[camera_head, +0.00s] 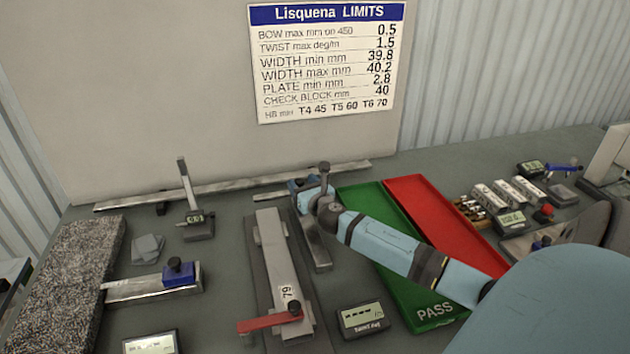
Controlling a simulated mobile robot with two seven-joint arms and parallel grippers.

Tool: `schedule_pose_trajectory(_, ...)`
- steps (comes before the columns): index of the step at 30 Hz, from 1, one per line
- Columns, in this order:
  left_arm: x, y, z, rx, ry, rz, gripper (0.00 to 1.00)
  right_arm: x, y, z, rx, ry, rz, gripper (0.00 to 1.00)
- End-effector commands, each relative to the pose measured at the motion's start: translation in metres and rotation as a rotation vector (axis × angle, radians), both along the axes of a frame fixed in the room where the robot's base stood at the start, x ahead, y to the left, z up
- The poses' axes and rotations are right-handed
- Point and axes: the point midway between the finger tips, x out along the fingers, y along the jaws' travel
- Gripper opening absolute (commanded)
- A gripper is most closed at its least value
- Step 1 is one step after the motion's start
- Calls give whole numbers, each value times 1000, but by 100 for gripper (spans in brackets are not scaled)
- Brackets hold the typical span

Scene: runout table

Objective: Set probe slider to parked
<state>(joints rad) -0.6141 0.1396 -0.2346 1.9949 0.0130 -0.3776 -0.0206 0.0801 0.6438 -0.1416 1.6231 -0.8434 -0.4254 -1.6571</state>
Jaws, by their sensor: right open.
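A blue slider block with a black knob (180,271) sits near the right end of a short steel bar (130,289) at the left. Another blue block (298,185) shows at the far end of a narrow steel rail (318,250) in the middle. No label shows which of them is the probe slider. My right arm reaches in from the lower right over the green tray. My right gripper (312,192) is open at that far blue block. The wrist partly hides the block, and I cannot tell whether the fingers touch it. My left gripper is out of view.
A long fixture with a red lever (270,321) lies left of the rail. Green (433,311) and red (420,190) trays lie to the right. A dial stand (197,226), a granite slab (68,275) and a small display (362,318) stand around. A limits sign (325,60) hangs behind.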

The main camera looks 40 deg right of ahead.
Motion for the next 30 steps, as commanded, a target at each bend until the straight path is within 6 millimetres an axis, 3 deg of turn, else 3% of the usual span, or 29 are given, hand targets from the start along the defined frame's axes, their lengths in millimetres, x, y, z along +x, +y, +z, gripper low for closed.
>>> schedule_pose_trajectory(9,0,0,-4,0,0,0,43,-69,20,-2,0,3,2,57)
schedule_pose_trajectory(15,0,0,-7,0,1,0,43,-101,29,-1,-1,2,0,57)
schedule_pose_trajectory(21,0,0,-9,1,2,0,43,-114,33,0,0,1,1,57)
schedule_pose_trajectory(30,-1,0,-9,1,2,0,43,-115,33,0,-1,0,0,57)
